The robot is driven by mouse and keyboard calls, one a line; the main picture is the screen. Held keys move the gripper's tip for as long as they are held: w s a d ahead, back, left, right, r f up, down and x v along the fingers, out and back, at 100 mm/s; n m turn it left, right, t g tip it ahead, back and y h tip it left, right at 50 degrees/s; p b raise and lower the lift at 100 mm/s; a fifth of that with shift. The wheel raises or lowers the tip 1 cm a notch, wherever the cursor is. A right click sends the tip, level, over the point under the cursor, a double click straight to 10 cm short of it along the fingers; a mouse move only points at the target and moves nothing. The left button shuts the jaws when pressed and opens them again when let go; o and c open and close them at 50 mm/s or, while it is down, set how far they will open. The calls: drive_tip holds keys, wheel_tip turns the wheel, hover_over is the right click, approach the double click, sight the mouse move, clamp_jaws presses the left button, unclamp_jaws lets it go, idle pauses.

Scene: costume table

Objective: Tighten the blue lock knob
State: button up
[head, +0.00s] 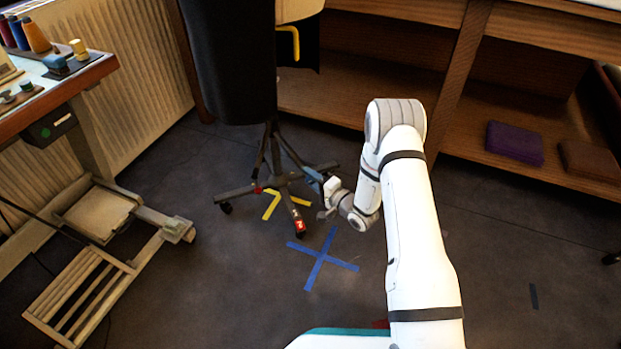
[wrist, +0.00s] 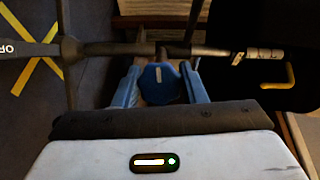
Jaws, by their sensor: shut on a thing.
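The blue lock knob (wrist: 158,84) shows in the wrist view, with a dark metal shaft running across just beyond it. My gripper (wrist: 160,88) has its two blue fingers on either side of the knob and is shut on it. In the head view my gripper (head: 329,190) is low, at the right side of the wheeled base (head: 272,182) of a black dress form (head: 233,60). The knob cannot be made out there. The turn angle of the knob cannot be told.
A caster with a red part (head: 300,228) is close to my gripper. A blue tape cross (head: 322,260) and yellow tape (head: 270,205) mark the floor. A wooden shelf (head: 400,105) stands behind. A work table (head: 75,82) is at left.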

drive_tip(key=shift+w+d, duration=0.1)
drive_tip(key=shift+d, duration=0.1)
drive_tip(key=o, duration=0.9)
drive_tip(key=shift+a, duration=0.1)
drive_tip(key=p+v, duration=0.2)
drive_tip(key=v, duration=0.6)
drive_tip(key=shift+p, duration=0.35)
drive_tip(key=shift+w, duration=0.1)
